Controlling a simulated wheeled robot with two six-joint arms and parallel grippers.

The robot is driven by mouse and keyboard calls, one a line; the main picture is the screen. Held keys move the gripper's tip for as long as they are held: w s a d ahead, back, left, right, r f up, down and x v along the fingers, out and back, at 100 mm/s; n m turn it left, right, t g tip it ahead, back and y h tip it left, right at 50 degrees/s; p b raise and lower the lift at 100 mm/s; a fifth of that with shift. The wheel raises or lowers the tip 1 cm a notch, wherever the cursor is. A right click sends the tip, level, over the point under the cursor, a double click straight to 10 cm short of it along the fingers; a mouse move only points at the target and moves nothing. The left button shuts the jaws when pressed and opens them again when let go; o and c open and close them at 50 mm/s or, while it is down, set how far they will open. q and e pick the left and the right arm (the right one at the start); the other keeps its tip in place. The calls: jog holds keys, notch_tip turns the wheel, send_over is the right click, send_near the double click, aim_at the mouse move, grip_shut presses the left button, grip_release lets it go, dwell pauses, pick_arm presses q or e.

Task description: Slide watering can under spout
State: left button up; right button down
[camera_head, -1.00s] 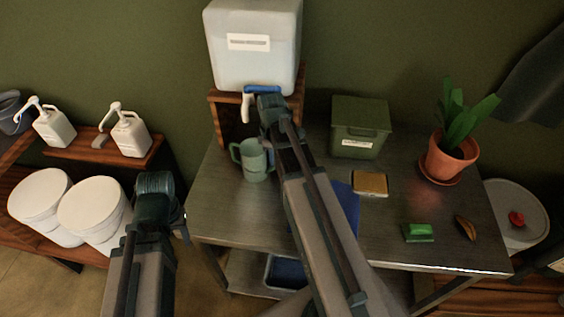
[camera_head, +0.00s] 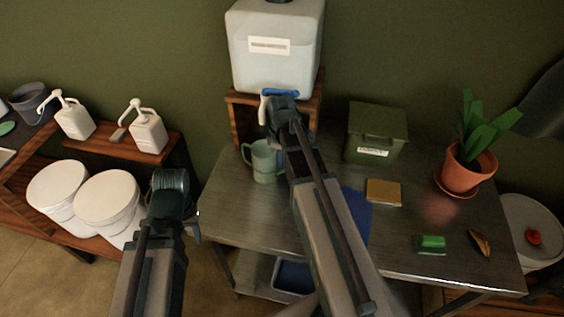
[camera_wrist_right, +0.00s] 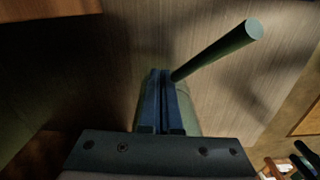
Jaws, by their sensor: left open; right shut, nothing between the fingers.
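The green watering can (camera_head: 262,163) stands upright on the metal table, in front of the wooden stand. In the right wrist view its long green tube (camera_wrist_right: 220,50) points up and right, and its body (camera_wrist_right: 186,112) is partly hidden behind my fingers. The white water tank (camera_head: 275,50) sits on the stand; its blue tap and white spout (camera_head: 262,108) are above and behind the can. My right gripper (camera_head: 277,143) is shut and empty close beside the can; its closed fingers show in the wrist view (camera_wrist_right: 162,100). Whether they touch is unclear. My left gripper (camera_head: 194,228) is open, left of the table.
A wooden stand (camera_head: 240,118) bounds the back. A green box (camera_head: 375,130), a tan block (camera_head: 383,191), a green sponge (camera_head: 431,243) and a potted plant (camera_head: 468,165) are to the right. Pump bottles (camera_head: 148,132) and white buckets (camera_head: 105,197) stand at left.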

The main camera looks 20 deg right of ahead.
pick_arm(q)
notch_tip(320, 180, up, 7)
jog(key=p, duration=0.7)
jog(key=shift+r, duration=0.2)
pick_arm(e)
notch_tip(320, 180, up, 7)
jog(key=shift+r, duration=0.2)
jog(key=shift+f, duration=0.1)
